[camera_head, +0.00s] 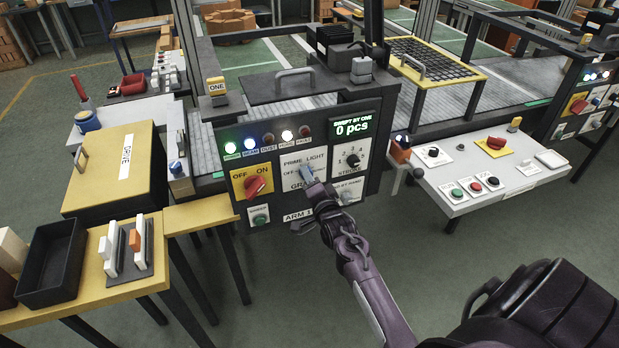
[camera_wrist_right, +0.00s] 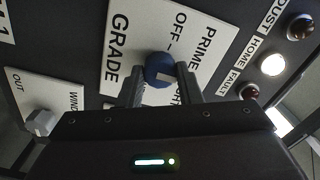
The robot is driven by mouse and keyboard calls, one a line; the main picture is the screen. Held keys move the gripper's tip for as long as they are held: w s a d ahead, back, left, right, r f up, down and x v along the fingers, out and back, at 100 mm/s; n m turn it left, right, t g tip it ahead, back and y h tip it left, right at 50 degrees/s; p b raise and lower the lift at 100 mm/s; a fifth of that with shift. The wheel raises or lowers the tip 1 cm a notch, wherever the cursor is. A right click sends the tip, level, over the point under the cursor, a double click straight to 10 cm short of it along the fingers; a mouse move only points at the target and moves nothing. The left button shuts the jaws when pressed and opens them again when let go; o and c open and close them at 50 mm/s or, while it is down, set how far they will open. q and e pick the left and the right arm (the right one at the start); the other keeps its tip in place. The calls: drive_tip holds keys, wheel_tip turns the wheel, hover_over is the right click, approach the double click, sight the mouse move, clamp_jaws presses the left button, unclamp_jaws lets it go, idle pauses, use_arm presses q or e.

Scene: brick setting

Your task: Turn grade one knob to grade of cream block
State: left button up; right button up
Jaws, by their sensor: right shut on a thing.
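The grade one knob is a blue round knob (camera_wrist_right: 158,68) with a pale mark, on a white plate (camera_wrist_right: 116,62) lettered GRADE, PRIME and OFF-. My right gripper (camera_wrist_right: 162,80) is shut on this knob, one finger on each side. In the head view my right gripper (camera_head: 309,183) reaches the same plate under the ONE sign (camera_head: 216,86) and covers part of the lettering. The knob's exact pointing is hard to read. A cream block (camera_head: 12,248) stands at the left edge, partly cut off; no grade shows on it. My left gripper is not in view.
Around the plate sit a red OFF/ON switch (camera_head: 256,183), a stroke dial (camera_head: 353,160), a green button (camera_head: 260,219) and status lamps. A black tray (camera_head: 52,265) and a rack with white and orange pieces (camera_head: 128,262) are on the left yellow table.

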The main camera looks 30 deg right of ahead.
drive_tip(key=m+p, duration=0.1)
drive_tip(key=m, duration=0.4)
drive_tip(key=shift+m, duration=0.3)
idle(0.4)
drive_tip(key=o, duration=1)
drive_tip(key=shift+c, duration=0.2)
drive_tip(key=p+v, duration=0.5)
drive_tip(key=v, duration=0.2)
drive_tip(key=shift+s, duration=0.4)
